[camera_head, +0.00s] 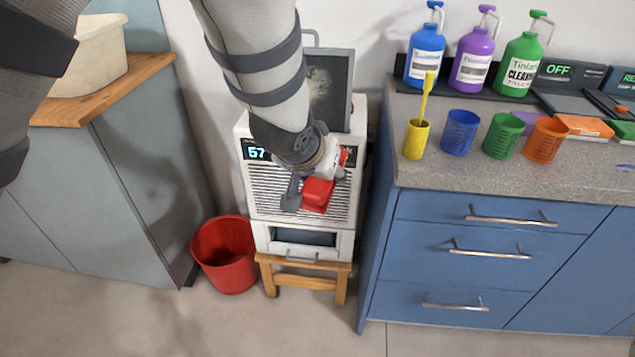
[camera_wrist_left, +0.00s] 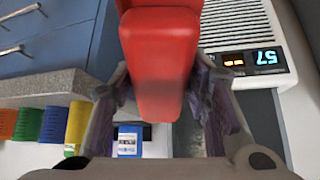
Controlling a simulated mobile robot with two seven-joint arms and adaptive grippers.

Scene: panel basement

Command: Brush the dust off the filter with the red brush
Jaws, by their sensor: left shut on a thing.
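The filter (camera_head: 338,75) looks like a dark upright panel in a grey frame with a handle, at the back top of a white machine (camera_head: 352,205). A pale dusty patch shows on its left part, partly behind my arm. My left gripper (camera_head: 312,180) is shut on the red brush (camera_head: 318,194) and holds it in front of the machine's slatted face, below the filter. In the left wrist view the red brush (camera_wrist_left: 160,60) sits between the two fingers (camera_wrist_left: 165,105). Its bristles cannot be made out. My right gripper is not in view.
The machine stands on a wooden stool (camera_head: 305,281), with a red bucket (camera_head: 225,262) to its left. A blue counter (camera_head: 470,225) on the right carries several coloured cups and bottles. A grey cabinet (camera_head: 140,170) stands at left. The floor in front is clear.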

